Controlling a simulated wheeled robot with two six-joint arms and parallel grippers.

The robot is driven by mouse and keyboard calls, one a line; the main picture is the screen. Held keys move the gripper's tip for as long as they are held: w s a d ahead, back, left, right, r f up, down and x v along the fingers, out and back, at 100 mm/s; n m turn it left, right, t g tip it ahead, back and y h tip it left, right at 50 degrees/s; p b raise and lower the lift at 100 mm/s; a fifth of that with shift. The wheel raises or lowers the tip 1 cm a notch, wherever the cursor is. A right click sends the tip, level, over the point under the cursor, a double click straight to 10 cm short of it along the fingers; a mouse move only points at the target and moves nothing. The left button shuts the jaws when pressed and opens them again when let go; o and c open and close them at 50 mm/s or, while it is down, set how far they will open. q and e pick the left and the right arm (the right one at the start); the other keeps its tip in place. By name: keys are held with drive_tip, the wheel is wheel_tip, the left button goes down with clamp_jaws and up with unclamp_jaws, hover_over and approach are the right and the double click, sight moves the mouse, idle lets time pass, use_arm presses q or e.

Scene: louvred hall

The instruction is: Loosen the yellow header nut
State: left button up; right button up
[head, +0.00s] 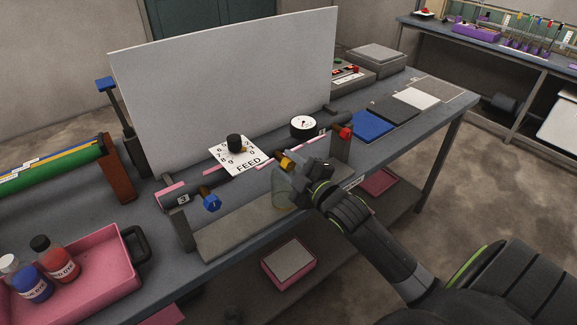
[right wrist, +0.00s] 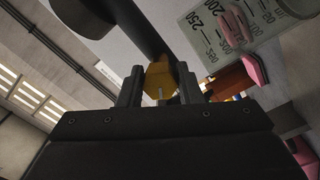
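The yellow header nut (head: 286,161) sits on a dark horizontal pipe (head: 240,177), between a blue nut (head: 211,203) and a red nut (head: 345,132). My right gripper (head: 300,168) is at the yellow nut. In the right wrist view the nut (right wrist: 160,78) lies between the two fingers of the gripper (right wrist: 161,88), which close against it on both sides with no clear gap. A clear graduated beaker (head: 283,192) stands below the nut; its marks show in the right wrist view (right wrist: 225,35). My left gripper is out of view.
A pale board (head: 225,80) stands behind the pipe. A FEED dial (head: 235,150) and a round gauge (head: 303,127) are close by. A pink tray (head: 100,283) with dye bottles is at the front left. Mats (head: 392,107) lie at the right.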

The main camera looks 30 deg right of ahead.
sight(291, 166)
drive_tip(key=o, duration=0.4)
drive_tip(key=s+p, duration=0.1)
drive_tip(key=s, duration=0.1)
drive_tip(key=s+p, duration=0.1)
drive_tip(key=s, duration=0.1)
drive_tip(key=s+p, duration=0.1)
drive_tip(key=s, duration=0.1)
drive_tip(key=shift+s+d, duration=0.25)
drive_tip(key=shift+s, duration=0.25)
